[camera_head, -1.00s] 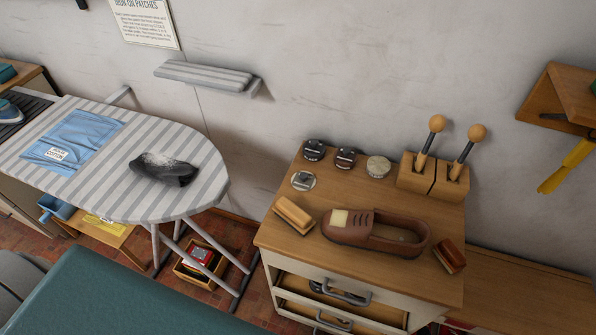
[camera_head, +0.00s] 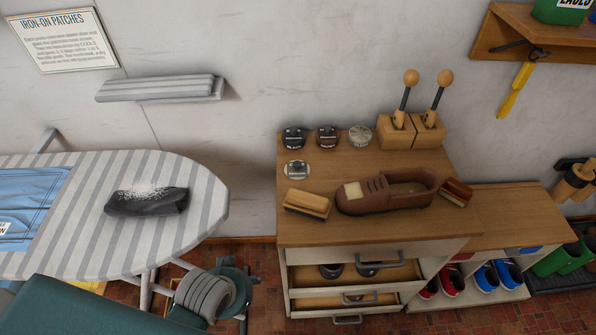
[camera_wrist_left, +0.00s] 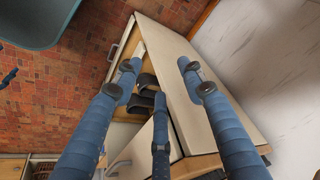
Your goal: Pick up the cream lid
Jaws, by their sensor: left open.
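A round tin with a pale cream top (camera_head: 360,136) stands on the wooden dresser top (camera_head: 320,225), right of a black tin (camera_head: 293,137) and a brown tin (camera_head: 327,137). I cannot tell whether its lid is loose. A silvery round piece (camera_head: 297,170) lies in front of them. My left gripper (camera_head: 238,275) is low, left of the dresser and well apart from the tins. In the left wrist view my left gripper (camera_wrist_left: 158,75) has its blue fingers spread and empty, toward the dresser's drawers. My right gripper does not show.
A brown shoe (camera_head: 385,195), two brushes (camera_head: 306,204) (camera_head: 456,192) and wooden blocks with knobbed handles (camera_head: 411,131) crowd the dresser top. Open drawers (camera_head: 352,273) jut from its front. An ironing board (camera_head: 100,220) with a dark item (camera_head: 146,202) stands left.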

